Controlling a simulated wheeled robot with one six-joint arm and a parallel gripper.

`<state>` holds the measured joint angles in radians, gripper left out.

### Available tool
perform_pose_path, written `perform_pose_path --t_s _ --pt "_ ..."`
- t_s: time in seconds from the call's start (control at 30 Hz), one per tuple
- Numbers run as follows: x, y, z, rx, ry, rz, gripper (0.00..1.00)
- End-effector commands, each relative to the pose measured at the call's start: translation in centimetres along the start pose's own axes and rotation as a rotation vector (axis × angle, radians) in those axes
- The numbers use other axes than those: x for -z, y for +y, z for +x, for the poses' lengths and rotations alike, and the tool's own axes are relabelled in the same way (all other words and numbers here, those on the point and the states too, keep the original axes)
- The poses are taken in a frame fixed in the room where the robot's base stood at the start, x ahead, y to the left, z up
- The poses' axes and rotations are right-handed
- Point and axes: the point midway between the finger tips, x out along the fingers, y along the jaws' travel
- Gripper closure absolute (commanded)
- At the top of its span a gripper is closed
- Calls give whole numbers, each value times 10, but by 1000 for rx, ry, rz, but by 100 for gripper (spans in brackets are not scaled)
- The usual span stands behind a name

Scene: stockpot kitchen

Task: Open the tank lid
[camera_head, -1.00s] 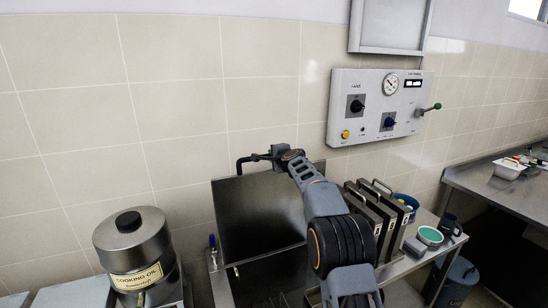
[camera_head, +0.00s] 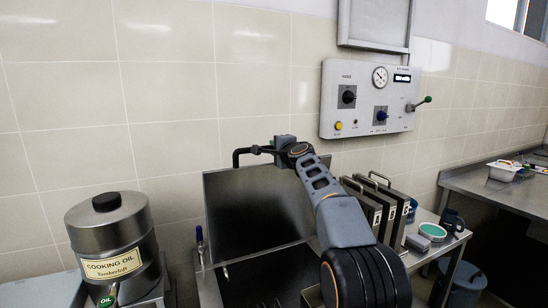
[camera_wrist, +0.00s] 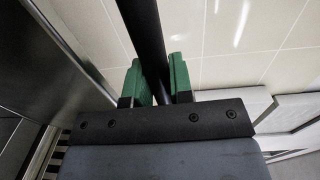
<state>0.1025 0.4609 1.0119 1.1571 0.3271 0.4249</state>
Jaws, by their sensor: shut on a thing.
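The tank lid (camera_head: 262,205) is a dark metal panel standing nearly upright against the tiled wall, behind the tank. A black bar handle (camera_head: 240,154) with a bent end shows above its top edge. My gripper (camera_head: 272,150) is at this bar, with my arm reaching over from the right. In the wrist view its green fingers (camera_wrist: 154,82) are shut on either side of the black bar (camera_wrist: 143,32). The tank (camera_head: 268,275) below is open at the top; its inside is dark and partly hidden by my arm.
A cooking oil can (camera_head: 112,240) stands at the left. Dark upright panels with handles (camera_head: 372,205) stand right of the tank. A control panel (camera_head: 368,100) is on the wall. A green-topped round tin (camera_head: 433,231) and a mug (camera_head: 452,222) are on the right counter.

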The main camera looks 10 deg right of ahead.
Motion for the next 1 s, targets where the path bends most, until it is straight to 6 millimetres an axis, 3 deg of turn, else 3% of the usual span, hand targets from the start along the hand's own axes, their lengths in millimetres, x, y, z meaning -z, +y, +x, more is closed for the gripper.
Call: perform_pose_path --t_s 0.33,0.37,0.6,0.87,1.0 --pt "0 2 0 -2 -1 0 100" --pt "0 2 0 -2 -1 0 76" --pt "0 1 0 0 -1 0 54" --pt "0 0 -2 1 -1 0 54" --pt "0 2 -12 3 0 -1 54"
